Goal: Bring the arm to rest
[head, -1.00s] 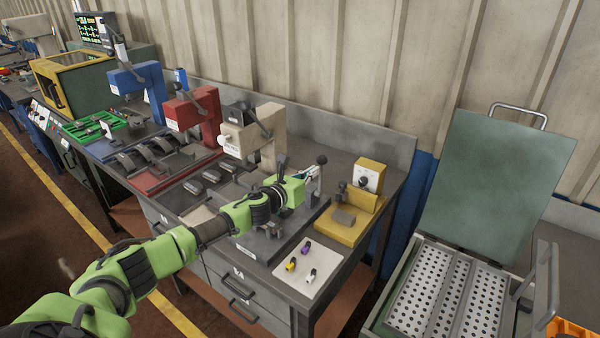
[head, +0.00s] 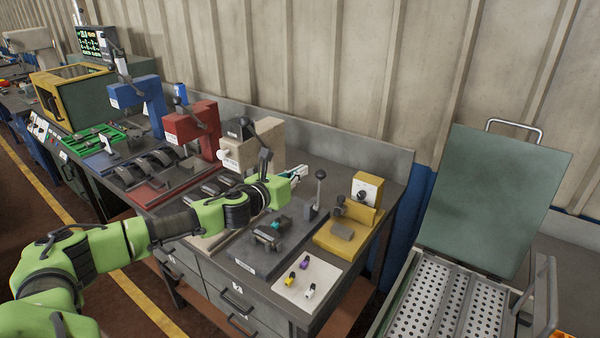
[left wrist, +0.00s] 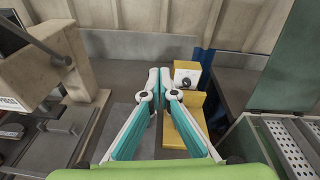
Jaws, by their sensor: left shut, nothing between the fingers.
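My left arm (head: 140,232) is green with dark joints and reaches in from the left over the workbench. My left gripper (head: 299,172) is beside the beige press (head: 262,143), above the bench. In the left wrist view the left gripper (left wrist: 159,74) has white and teal fingers, with the tips together and nothing between them. The yellow fixture (left wrist: 187,74) is just beyond and to the right of the fingers there. My right gripper is in neither view.
Red (head: 192,130) and blue (head: 142,93) presses stand farther left. A lever (head: 319,188) rises near the yellow fixture (head: 352,228). A white mat (head: 310,270) holds small coloured pieces. An open green-lidded case (head: 490,195) with perforated trays stands at right.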

